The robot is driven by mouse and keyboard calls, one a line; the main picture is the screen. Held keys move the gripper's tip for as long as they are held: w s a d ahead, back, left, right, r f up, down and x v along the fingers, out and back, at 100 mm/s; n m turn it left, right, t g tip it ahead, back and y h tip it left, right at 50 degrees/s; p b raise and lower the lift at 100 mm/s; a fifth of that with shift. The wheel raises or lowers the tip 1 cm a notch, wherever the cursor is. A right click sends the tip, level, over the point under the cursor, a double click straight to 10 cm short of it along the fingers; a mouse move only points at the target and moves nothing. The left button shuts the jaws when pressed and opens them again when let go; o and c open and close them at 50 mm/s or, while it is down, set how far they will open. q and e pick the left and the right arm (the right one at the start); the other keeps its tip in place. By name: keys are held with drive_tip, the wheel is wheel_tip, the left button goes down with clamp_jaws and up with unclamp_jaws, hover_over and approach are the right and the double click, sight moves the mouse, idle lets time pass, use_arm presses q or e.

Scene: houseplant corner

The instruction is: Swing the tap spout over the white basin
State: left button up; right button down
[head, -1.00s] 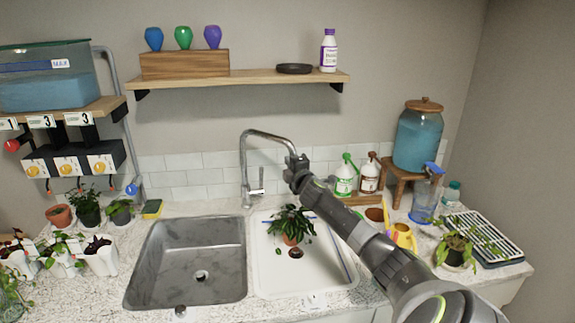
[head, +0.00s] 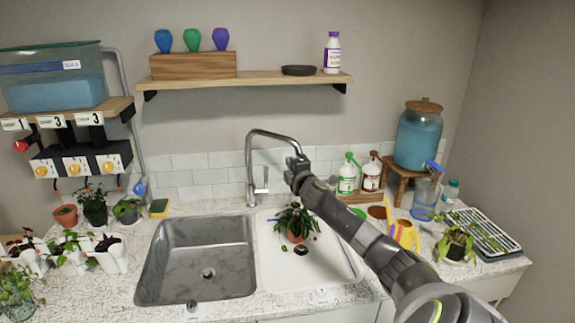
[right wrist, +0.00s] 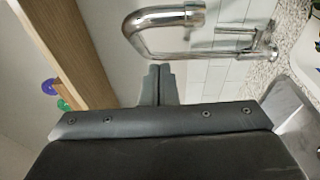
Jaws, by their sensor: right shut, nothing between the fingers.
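The chrome tap (head: 250,165) stands behind the two basins, its spout arching up and to the right. The spout end points over the white basin (head: 330,262), which holds a potted plant (head: 296,224). The steel basin (head: 200,262) is on the left. My right gripper (head: 296,163) is shut and empty at the spout's end; the head view does not show clearly whether it touches. In the right wrist view the shut fingertips (right wrist: 158,70) are close to the curved spout (right wrist: 165,18), with a gap visible. My left gripper is out of view.
A wooden shelf (head: 250,78) hangs above the tap. Spray bottles (head: 347,175) and a blue dispenser (head: 418,140) stand at the right back. Potted plants (head: 95,205) line the counter at left. The space above the steel basin is clear.

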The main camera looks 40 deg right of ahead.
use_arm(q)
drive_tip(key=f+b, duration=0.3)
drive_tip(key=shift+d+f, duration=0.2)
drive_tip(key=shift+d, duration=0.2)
use_arm(e)
drive_tip(key=s+d, duration=0.3)
drive_tip(key=s, duration=0.4)
drive_tip(key=shift+s+d+f, duration=0.15)
drive_tip(key=shift+s+f, duration=0.05)
drive_tip(key=shift+f, duration=0.1)
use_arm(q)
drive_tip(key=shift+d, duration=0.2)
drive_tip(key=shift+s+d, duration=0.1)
